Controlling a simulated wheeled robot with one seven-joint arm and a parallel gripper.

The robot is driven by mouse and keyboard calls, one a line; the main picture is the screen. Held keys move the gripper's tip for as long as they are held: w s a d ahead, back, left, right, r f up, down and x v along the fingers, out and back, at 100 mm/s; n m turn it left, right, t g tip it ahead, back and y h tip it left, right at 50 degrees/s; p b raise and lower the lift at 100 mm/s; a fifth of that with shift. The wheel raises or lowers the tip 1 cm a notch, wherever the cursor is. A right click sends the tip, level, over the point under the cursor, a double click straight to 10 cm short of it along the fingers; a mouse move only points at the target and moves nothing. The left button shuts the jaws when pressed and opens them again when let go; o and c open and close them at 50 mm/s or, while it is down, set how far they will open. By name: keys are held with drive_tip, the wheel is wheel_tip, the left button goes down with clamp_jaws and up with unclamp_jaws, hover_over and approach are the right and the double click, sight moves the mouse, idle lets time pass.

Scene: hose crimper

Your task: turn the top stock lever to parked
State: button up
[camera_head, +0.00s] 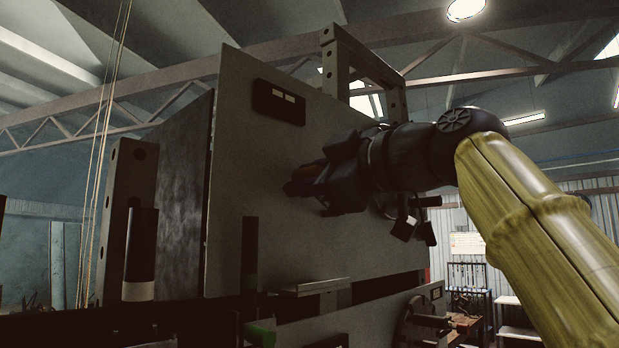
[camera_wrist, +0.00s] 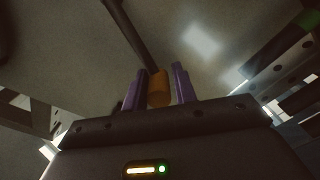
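The lever, a dark bar (camera_wrist: 130,32) with an orange grip (camera_wrist: 158,88) at its end, shows in the wrist view in front of the pale panel. My gripper (camera_wrist: 157,88) has its two purple fingers on either side of the orange grip, with narrow gaps that look clear of it. In the head view my gripper (camera_head: 308,184) is at the face of the upright panel (camera_head: 262,160), and a bit of orange shows by its fingers. Most of the lever is hidden there behind my gripper, so its angle is hard to read.
A dark label plate (camera_head: 279,102) is on the panel's upper part. A small ledge (camera_head: 310,287) juts out below. A dark post with a pale band (camera_head: 140,255) stands at the left. Dark handles or blocks (camera_head: 412,226) hang right of my gripper. A green-ended part (camera_head: 259,335) is low down.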

drive_tip(key=shift+o, duration=1.1)
drive_tip(key=shift+s, duration=0.1)
drive_tip(key=shift+s+d+b, duration=0.3)
drive_tip(key=shift+d, duration=0.2)
drive_tip(key=b+v, duration=0.3)
drive_tip(key=v, duration=1.3)
drive_tip(key=shift+s, duration=0.15)
